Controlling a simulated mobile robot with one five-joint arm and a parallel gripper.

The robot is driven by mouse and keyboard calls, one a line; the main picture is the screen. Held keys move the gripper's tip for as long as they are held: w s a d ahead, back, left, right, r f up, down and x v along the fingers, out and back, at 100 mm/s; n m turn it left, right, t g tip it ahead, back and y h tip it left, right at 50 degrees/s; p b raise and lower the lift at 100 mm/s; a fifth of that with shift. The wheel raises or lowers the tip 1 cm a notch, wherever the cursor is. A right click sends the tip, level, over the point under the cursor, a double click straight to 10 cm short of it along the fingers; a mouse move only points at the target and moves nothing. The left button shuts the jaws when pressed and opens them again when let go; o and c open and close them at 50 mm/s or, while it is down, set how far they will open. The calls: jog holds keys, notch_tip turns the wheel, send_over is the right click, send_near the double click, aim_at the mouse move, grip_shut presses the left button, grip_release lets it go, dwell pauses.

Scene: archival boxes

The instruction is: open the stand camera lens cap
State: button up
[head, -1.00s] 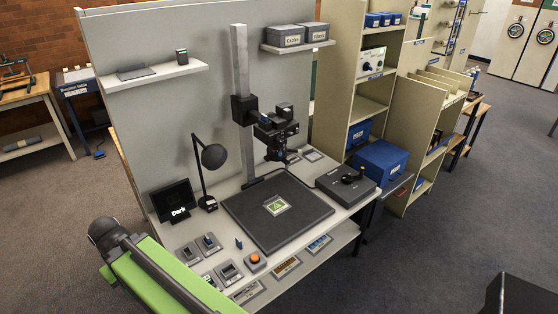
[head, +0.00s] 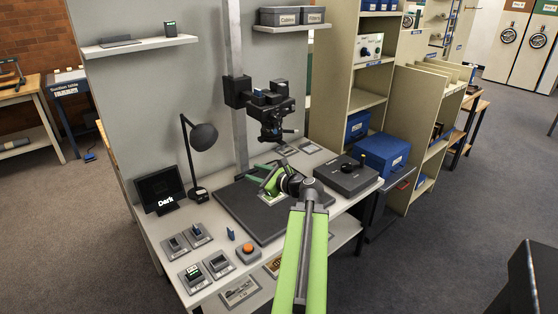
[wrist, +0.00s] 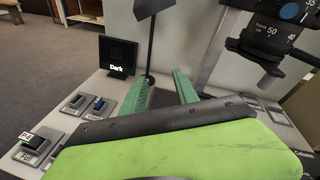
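The stand camera (head: 268,98) is a black body on a grey upright column, its lens pointing down over the dark baseboard (head: 240,226). A small lever or flap juts out at the lens's lower right; I cannot make out the lens cap clearly or tell its state. In the wrist view the marked lens barrel (wrist: 272,40) is at upper right. My gripper (head: 264,178) is below the lens and above the baseboard, apart from the camera. Its two green fingers (wrist: 160,88) are spread in the wrist view, with nothing seen between them.
A black desk lamp (head: 203,137) and a "Dark" display (head: 160,190) stand at left. Several switch boxes and an orange button (head: 248,249) are at the front left. A grey box with a lever (head: 346,175) stands right of the baseboard. Blue boxes (head: 382,154) are farther right.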

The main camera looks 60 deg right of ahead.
jog(key=s+d+r+m+h+b, duration=0.2)
jog(key=s+d+m+h, duration=0.5)
jog(key=s+d, duration=0.5)
jog(key=w+d, duration=0.3)
jog(key=w, duration=0.4)
jog(key=w+d+m+y, duration=0.1)
jog(key=w+d, duration=0.2)
jog(key=w, duration=0.4)
jog(key=shift+w+d+t, duration=0.3)
jog(key=shift+w, duration=0.1)
grip_shut()
